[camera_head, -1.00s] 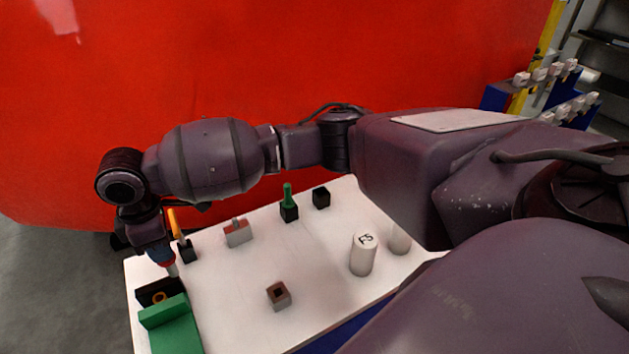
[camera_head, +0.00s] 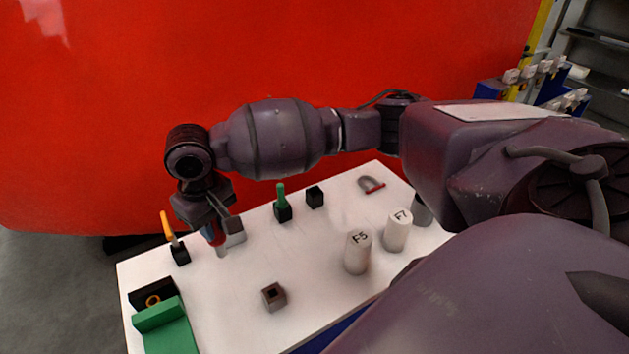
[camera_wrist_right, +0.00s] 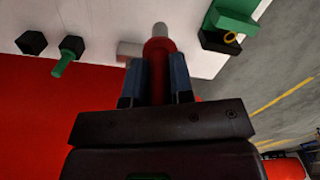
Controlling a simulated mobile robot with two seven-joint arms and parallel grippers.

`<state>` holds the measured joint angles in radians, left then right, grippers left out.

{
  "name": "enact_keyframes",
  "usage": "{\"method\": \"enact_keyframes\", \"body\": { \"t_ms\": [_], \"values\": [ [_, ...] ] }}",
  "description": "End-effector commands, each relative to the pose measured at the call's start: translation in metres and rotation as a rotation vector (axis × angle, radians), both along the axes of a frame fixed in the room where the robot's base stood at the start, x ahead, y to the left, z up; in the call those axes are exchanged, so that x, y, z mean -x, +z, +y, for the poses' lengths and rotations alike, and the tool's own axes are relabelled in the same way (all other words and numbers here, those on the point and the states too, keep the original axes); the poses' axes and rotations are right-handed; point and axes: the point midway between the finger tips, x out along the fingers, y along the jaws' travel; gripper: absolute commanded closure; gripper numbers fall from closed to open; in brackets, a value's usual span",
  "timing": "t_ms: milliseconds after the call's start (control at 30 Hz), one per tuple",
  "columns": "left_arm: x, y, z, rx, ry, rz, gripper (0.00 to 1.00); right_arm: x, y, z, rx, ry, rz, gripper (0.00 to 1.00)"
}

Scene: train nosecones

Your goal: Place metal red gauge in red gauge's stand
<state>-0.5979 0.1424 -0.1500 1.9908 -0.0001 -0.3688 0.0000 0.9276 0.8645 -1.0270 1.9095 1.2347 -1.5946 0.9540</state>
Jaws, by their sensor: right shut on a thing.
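My right gripper (camera_head: 213,229) is shut on the red gauge (camera_head: 217,239). The gauge has a red body and a grey metal tip that points down, above the white table. In the right wrist view the red gauge (camera_wrist_right: 158,62) is between the two fingers of the right gripper (camera_wrist_right: 156,77), tip outward. A small brownish block (camera_head: 274,298) with a dark, empty square hole stands on the table, to the right of and nearer than the gauge. No mark shows whether it is the red gauge's stand. My left gripper is not in view.
A grey block (camera_head: 236,233) stands close beside the gauge, partly hidden. Orange (camera_head: 168,229) and green (camera_head: 281,191) gauges stand in black holders. An empty black block (camera_head: 315,197), white cylinders (camera_head: 358,253) and a green-black fixture (camera_head: 158,317) are around. The white table (camera_head: 225,300) has clear room centrally.

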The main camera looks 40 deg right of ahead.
Motion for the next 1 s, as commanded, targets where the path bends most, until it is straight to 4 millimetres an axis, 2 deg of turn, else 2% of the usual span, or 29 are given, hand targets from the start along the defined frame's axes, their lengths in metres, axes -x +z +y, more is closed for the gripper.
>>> {"method": "enact_keyframes", "body": {
  "t_ms": [33,133,267,600,1000],
  "values": [
    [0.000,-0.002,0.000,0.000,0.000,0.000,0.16,0.002,-0.001,-0.014,0.004,-0.061,0.001,1.00],
    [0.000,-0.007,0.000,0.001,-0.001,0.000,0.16,0.002,-0.003,-0.039,0.010,-0.155,-0.002,1.00],
    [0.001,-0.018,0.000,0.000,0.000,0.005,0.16,-0.013,-0.004,-0.075,0.019,-0.179,-0.010,1.00],
    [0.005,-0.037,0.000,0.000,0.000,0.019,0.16,-0.052,0.005,-0.136,0.033,0.003,-0.022,1.00],
    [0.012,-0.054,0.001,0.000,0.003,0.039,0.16,-0.078,0.015,-0.191,0.039,0.286,-0.018,1.00]
  ]
}}
